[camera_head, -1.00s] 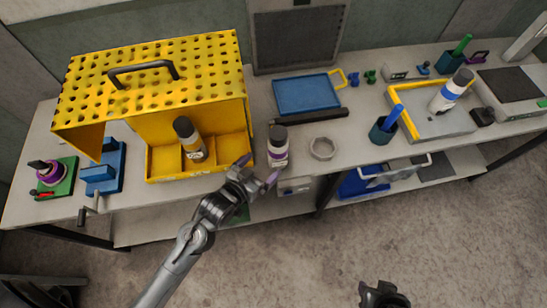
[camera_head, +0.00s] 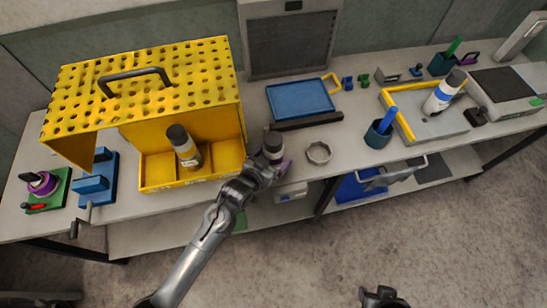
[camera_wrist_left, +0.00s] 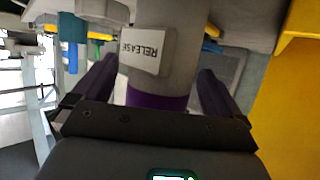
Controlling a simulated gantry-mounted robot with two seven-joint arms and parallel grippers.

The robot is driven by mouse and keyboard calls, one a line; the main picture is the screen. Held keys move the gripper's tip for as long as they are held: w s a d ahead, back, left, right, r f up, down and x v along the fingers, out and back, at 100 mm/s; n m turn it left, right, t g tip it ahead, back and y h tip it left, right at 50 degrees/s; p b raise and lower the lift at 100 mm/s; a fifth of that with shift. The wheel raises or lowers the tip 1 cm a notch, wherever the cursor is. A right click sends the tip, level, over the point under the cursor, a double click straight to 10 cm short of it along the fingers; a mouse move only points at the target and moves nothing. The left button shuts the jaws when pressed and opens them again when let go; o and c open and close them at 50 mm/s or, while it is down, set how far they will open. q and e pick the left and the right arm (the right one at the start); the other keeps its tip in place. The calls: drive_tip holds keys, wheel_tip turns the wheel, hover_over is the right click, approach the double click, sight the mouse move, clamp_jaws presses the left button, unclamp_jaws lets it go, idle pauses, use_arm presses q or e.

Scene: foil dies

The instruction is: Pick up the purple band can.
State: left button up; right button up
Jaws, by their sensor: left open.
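The purple band can (camera_head: 273,146) stands upright on the bench, just right of the yellow perforated box; its dark cap shows and its lower part is hidden by my gripper. In the left wrist view the can (camera_wrist_left: 172,85) shows a grey body, a label reading RELEASE and a purple band. My left gripper (camera_head: 271,166) is open at the can, and in the left wrist view its fingers (camera_wrist_left: 155,88) lie on either side of it. Contact cannot be told. My right gripper (camera_head: 383,299) is at the bottom edge, away from the bench, its jaws unclear.
The yellow box (camera_head: 190,180) holds another dark-capped bottle (camera_head: 184,147) close on the left. A grey hexagonal ring (camera_head: 318,153) lies to the right of the can. A black bar (camera_head: 306,121) and blue tray (camera_head: 301,98) lie behind. A blue-banded bottle (camera_head: 444,94) stands farther right.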

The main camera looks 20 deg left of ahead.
use_arm(q)
drive_tip(key=shift+w+f, duration=0.2)
drive_tip(key=shift+w, duration=0.2)
drive_tip(key=c, duration=1.1)
drive_tip(key=shift+c, duration=0.6)
drive_tip(key=shift+r, duration=0.15)
